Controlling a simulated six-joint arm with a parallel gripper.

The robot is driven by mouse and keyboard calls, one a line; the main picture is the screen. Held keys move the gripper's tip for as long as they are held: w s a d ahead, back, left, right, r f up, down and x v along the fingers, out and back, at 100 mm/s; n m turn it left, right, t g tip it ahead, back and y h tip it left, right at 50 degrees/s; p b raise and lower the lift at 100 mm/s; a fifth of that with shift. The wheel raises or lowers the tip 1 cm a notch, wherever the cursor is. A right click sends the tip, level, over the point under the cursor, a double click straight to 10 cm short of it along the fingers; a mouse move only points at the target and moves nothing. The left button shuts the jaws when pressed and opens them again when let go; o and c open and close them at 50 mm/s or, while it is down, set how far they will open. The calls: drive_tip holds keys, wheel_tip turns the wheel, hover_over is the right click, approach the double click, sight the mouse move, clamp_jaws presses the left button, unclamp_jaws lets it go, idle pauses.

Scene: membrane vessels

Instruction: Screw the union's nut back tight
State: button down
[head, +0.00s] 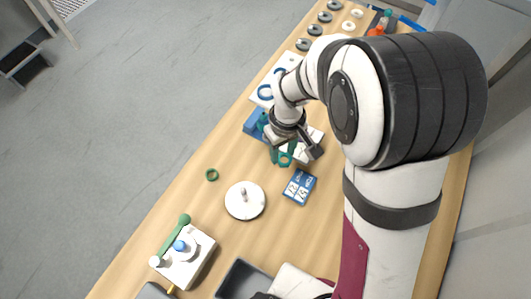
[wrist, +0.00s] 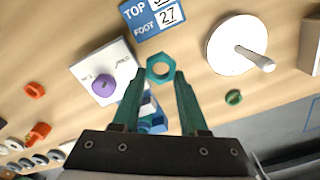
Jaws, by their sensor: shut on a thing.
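My gripper (wrist: 158,76) is shut on a teal hexagonal nut (wrist: 148,68), held between its two green fingertips. The tabletop shows through the nut's hole, so nothing fills it. In the head view my gripper (head: 281,152) hangs over the table with the nut (head: 285,163) at its tips. A blue block (head: 254,124) with a teal part (head: 262,120) on it stands just behind and left of the gripper. In the wrist view the blue block (wrist: 152,123) is partly hidden between and behind the fingers. Whether the teal part is the union's body I cannot tell.
A white plate (wrist: 87,79) with a purple knob lies close by the gripper. A blue-and-white card (head: 299,187), a white disc with a peg (head: 245,204) and a green ring (head: 211,174) lie nearer. A white box (head: 190,265) and dark tray (head: 240,280) stand at the front.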

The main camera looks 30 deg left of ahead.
drive_tip(key=w+d+r, duration=0.2)
drive_tip(key=d+r, duration=0.2)
drive_tip(key=d, duration=0.2)
drive_tip(key=w+a+r+n, duration=0.1)
drive_tip(key=w+a+n, duration=0.2)
drive_tip(key=a+n, duration=0.55)
drive_tip(key=w+a+r+n, duration=0.1)
drive_tip(key=w+a+n, duration=0.2)
drive_tip(key=a+n, duration=0.55)
drive_tip(key=shift+n, duration=0.5)
drive_tip(key=shift+s+d+f, duration=0.1)
drive_tip(key=shift+f, duration=2.85)
drive_tip(key=shift+c, duration=1.8)
unclamp_jaws()
wheel_tip(320, 180, up, 16)
